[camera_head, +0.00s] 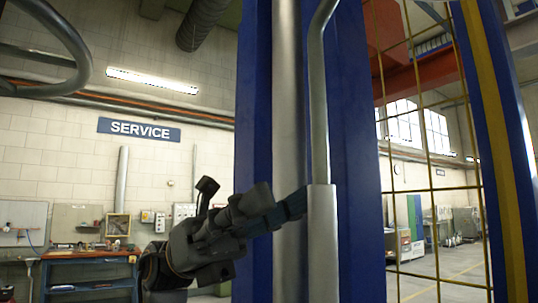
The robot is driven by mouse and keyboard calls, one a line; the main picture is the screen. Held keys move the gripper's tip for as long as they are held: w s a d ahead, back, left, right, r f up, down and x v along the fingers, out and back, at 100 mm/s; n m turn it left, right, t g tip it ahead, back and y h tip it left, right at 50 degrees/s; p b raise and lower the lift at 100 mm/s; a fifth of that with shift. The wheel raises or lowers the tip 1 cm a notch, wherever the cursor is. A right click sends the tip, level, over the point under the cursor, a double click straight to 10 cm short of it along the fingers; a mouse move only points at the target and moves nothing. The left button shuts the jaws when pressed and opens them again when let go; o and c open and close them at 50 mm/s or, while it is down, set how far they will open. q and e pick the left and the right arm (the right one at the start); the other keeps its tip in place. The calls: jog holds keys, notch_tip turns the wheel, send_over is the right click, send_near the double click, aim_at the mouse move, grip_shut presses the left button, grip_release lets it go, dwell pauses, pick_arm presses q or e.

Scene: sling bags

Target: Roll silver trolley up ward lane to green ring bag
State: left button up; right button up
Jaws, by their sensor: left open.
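The tube is thick below, thin above and bends at the top. I cannot tell if it belongs to the silver trolley. No trolley or green ring bag can be made out. My right gripper is not in view.
A blue post (362,150) with a grey pipe stands close in front. A yellow mesh fence (436,150) is at the right, with open floor (440,278) behind. A workbench (90,275) stands at the far left below a SERVICE sign (139,129).

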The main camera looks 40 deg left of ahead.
pick_arm(q)
notch_tip(320, 180, up, 7)
dwell(0.3)
jog(key=shift+f, duration=0.15)
